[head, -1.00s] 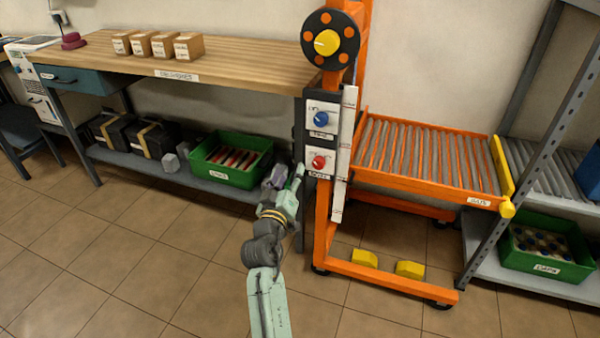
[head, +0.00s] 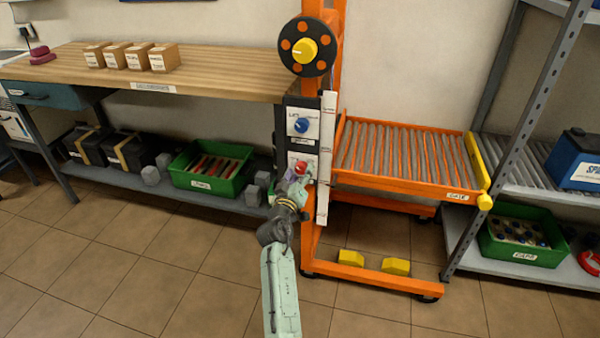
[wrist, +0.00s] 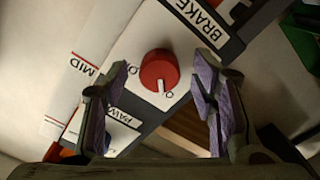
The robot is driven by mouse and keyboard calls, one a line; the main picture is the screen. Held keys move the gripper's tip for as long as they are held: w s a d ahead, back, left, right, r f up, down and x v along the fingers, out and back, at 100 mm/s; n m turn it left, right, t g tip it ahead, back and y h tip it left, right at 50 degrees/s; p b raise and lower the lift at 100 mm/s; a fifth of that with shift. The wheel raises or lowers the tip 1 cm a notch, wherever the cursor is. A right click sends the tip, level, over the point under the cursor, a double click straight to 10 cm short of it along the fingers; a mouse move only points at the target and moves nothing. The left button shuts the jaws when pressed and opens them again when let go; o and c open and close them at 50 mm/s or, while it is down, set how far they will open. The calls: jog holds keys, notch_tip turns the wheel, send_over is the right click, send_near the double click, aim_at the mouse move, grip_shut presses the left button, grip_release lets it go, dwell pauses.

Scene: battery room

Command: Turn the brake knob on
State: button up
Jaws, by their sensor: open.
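The brake knob is red with a white pointer line and sits on a white plate on the orange lift's post. It shows in the head view (head: 301,166), just beyond my gripper (head: 292,182). In the wrist view the knob (wrist: 159,69) lies ahead between the fingers, with the label BRAKE (wrist: 208,20) beside it. The lower plate edge is partly hidden by my gripper in the head view.
A blue knob (head: 301,125) is above the brake knob, and a black wheel with a yellow hub (head: 305,50) is higher up. The workbench (head: 200,75) is to the left, the orange roller platform (head: 405,181) to the right. Floor in front is clear.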

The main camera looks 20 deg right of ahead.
jog(key=shift+w+d, duration=0.1)
jog(key=shift+w, duration=0.05)
jog(key=c, duration=1.1)
jog(key=shift+c, duration=0.2)
